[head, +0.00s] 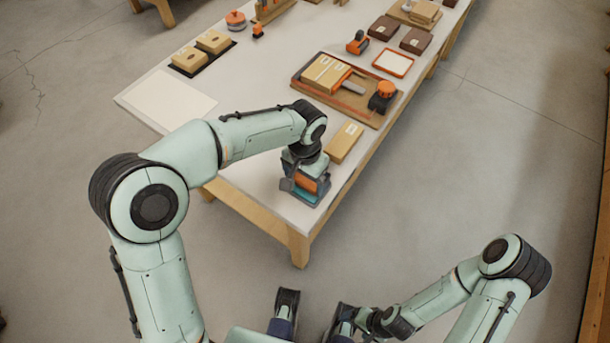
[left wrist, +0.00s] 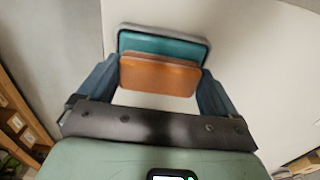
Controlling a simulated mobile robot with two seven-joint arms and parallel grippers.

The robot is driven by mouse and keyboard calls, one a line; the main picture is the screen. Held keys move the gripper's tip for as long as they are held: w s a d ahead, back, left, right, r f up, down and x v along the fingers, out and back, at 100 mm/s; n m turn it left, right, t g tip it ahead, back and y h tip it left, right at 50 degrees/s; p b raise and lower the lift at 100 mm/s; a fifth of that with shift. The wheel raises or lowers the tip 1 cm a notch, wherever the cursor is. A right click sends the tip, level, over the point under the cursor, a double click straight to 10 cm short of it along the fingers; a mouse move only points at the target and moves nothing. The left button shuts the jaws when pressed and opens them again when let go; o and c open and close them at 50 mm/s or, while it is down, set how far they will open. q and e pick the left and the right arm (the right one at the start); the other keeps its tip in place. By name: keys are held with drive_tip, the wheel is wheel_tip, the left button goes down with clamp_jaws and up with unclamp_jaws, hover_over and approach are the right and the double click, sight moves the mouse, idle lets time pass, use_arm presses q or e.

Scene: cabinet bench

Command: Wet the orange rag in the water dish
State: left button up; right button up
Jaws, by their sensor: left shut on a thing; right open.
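My left gripper (head: 304,182) is at the near end of the bench, shut on the orange rag (head: 306,184). In the left wrist view the rag (left wrist: 158,77) is a flat orange slab between the two fingers (left wrist: 160,88). The water dish (left wrist: 207,42), grey-rimmed with teal water, is right beside the rag and partly hidden by it. In the head view a strip of teal from the dish (head: 308,198) shows just below the rag. I cannot tell whether the rag touches the water. My right gripper (head: 314,312) is open, low in front of the bench and away from it.
A tan block (head: 345,142) lies close to the right of my left gripper. Behind it is a brown tray (head: 352,103) with tan blocks and an orange-topped tool. An orange-framed white panel (head: 393,62) and a white sheet (head: 168,99) lie farther off. The near left bench top is clear.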

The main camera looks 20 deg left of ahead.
use_arm(q)
wheel_tip(320, 180, up, 7)
drive_tip(key=p, duration=0.6)
